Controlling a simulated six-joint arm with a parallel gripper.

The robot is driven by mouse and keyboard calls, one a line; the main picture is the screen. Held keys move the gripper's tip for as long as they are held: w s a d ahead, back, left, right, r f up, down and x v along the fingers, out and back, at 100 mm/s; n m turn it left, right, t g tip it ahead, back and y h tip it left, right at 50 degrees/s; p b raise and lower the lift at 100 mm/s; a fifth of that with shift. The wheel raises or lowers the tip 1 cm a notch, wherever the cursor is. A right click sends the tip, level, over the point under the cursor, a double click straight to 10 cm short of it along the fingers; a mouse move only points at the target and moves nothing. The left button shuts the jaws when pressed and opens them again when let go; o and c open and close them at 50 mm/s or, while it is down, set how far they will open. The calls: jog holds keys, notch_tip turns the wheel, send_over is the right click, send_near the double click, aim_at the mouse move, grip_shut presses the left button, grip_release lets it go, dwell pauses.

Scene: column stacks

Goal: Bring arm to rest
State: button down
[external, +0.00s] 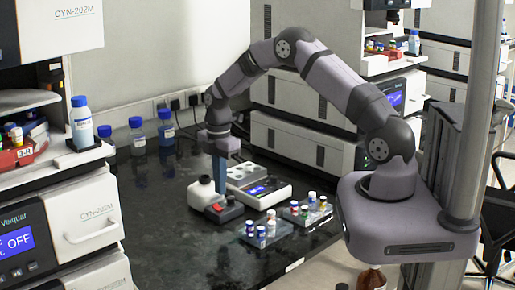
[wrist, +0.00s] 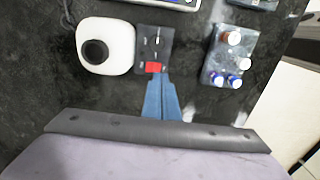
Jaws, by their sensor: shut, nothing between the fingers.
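My gripper (external: 220,188) points straight down above the black bench. Its blue fingers are shut with nothing between them, and they also show in the wrist view (wrist: 159,90). In that view the fingertips appear just below the red part of a small dark device (wrist: 153,45). I cannot tell whether the fingers touch anything.
A white instrument with a blue display (external: 262,192) lies right of my gripper. Two clear racks of capped vials stand near the front edge, one nearer (external: 268,238) and one farther right (external: 316,213). Blue-capped bottles (external: 137,133) stand at the back left. The bench's left front is clear.

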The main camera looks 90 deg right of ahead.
jog(key=a+r+m, duration=0.2)
jog(key=a+r, duration=0.2)
jog(key=a, duration=0.5)
jog(key=a+r+m, duration=0.2)
jog(key=a+r, duration=0.2)
jog(key=a, duration=0.5)
jog(key=s+a+r+m, duration=0.2)
jog(key=s+a+m, duration=0.3)
jog(key=s+a, duration=1.1)
notch_tip(320, 180, down, 22)
jog(key=b, duration=2.1)
jog(key=shift+w+b, duration=0.15)
jog(key=shift+b, duration=0.25)
jog(key=shift+r, duration=0.15)
jog(key=c, duration=2.5)
grip_release()
